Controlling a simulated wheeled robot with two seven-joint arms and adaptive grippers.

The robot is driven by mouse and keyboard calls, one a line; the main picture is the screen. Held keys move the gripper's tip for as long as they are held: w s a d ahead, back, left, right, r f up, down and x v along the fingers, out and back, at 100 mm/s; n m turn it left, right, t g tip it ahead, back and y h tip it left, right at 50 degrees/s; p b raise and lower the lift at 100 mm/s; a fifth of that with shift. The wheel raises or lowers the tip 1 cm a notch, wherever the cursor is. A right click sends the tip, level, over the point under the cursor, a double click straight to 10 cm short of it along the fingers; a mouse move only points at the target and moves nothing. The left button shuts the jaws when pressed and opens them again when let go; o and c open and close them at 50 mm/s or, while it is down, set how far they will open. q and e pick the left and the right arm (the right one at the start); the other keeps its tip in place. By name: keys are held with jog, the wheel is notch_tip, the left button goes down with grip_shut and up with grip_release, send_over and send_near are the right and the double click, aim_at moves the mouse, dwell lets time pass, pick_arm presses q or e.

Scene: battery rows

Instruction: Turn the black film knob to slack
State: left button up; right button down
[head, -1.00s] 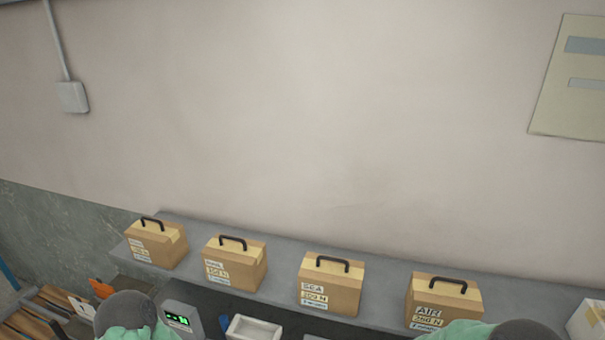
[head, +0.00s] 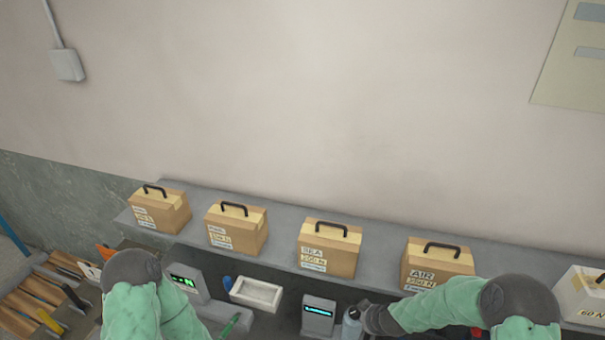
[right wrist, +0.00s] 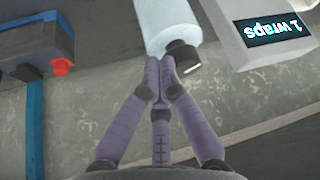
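The black film knob (right wrist: 183,57) sits at the end of a pale film roll (right wrist: 168,22) in the right wrist view. In the head view the roll (head: 351,325) stands near the bottom edge. My right gripper (right wrist: 161,68) has its purple fingers drawn together, with the tips right beside the knob. They look closed on each other, not around the knob; whether they touch it is unclear. In the head view my right gripper (head: 376,320) is beside the roll. My left arm reaches down at the lower left, and its gripper does not show.
A grey unit with a lit "wraps" display (right wrist: 275,27) stands beside the roll. A dark box with a red button (right wrist: 62,66) is on the other side. Several labelled cartons with handles line the shelf (head: 385,278) behind. A white tray (head: 257,293) lies left of the display.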

pick_arm(q)
jog(key=shift+r, duration=0.1)
pick_arm(e)
jog(key=shift+d, duration=0.1)
dwell(0.5)
pick_arm(q)
notch_tip(320, 180, up, 6)
jog(key=p, duration=0.6)
jog(key=shift+r, duration=0.15)
pick_arm(e)
notch_tip(320, 180, up, 6)
jog(key=shift+s+d, duration=0.2)
jog(key=shift+s, duration=0.15)
pick_arm(q)
jog(key=shift+f+b, duration=4.75)
jog(key=shift+f, duration=0.2)
pick_arm(e)
jog(key=shift+s+a+f, duration=0.1)
jog(key=shift+a+f, duration=0.45)
jog(key=shift+f, duration=0.5)
jog(key=shift+a+f, duration=0.6)
jog(key=shift+f, duration=0.4)
jog(key=shift+s+a+f, duration=0.1)
jog(key=shift+a+f, duration=0.45)
jog(key=shift+f, duration=0.5)
